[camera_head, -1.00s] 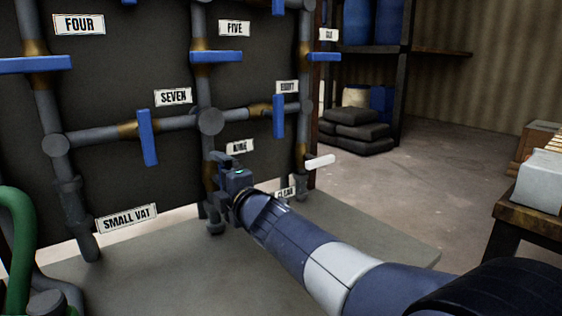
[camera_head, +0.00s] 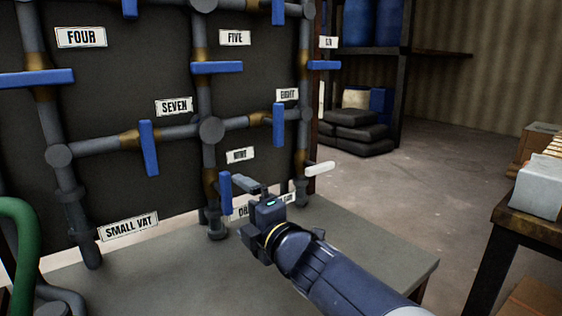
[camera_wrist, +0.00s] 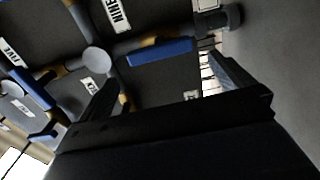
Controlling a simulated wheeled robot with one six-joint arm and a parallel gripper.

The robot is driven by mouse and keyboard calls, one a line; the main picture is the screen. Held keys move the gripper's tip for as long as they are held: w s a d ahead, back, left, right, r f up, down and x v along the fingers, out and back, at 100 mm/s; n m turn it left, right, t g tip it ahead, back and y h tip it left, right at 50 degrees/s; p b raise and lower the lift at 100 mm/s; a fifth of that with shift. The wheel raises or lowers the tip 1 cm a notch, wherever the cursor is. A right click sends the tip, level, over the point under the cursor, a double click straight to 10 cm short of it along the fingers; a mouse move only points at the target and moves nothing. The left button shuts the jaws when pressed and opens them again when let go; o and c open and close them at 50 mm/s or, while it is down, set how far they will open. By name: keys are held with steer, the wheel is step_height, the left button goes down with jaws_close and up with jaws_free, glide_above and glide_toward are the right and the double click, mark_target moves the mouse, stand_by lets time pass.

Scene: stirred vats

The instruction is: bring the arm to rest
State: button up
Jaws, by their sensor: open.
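My gripper (camera_head: 248,212) is in front of the lower part of the pipe panel, just right of the blue handle (camera_head: 226,194) below the NINE label (camera_head: 240,155). In the wrist view my gripper (camera_wrist: 165,90) has its two fingers wide apart, with nothing between them but the panel beyond. A blue handle (camera_wrist: 160,52) shows past the fingers near the NINE label (camera_wrist: 117,14). My gripper and forearm partly cover a label low on the panel.
The dark panel carries grey pipes and several blue handles, such as SEVEN's (camera_head: 148,148). A white handle (camera_head: 320,168) juts out at right. A grey ledge (camera_head: 390,250) lies below. A wooden table (camera_head: 535,225) stands at right. Open floor (camera_head: 440,160) lies between.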

mark_target(228, 194)
steer(key=b+x, duration=0.2)
steer(key=x, duration=0.8)
steer(key=shift+w+a+r, duration=0.1)
steer(key=shift+w+a, duration=0.1)
steer(key=shift+w, duration=0.05)
steer(key=m+p, duration=0.2)
steer(key=m, duration=0.1)
steer(key=shift+s+d+r, duration=0.1)
steer(key=shift+s+r, duration=0.05)
steer(key=shift+r, duration=0.1)
steer(key=m+p, duration=0.5)
steer(key=m, duration=0.1)
steer(key=m+p, duration=0.5)
steer(key=p, duration=0.1)
steer(key=m+p, duration=0.3)
steer(key=shift+d, duration=0.1)
steer(key=shift+f+m+p, duration=0.15)
steer(key=shift+m+p, duration=0.35)
steer(key=shift+p, duration=0.1)
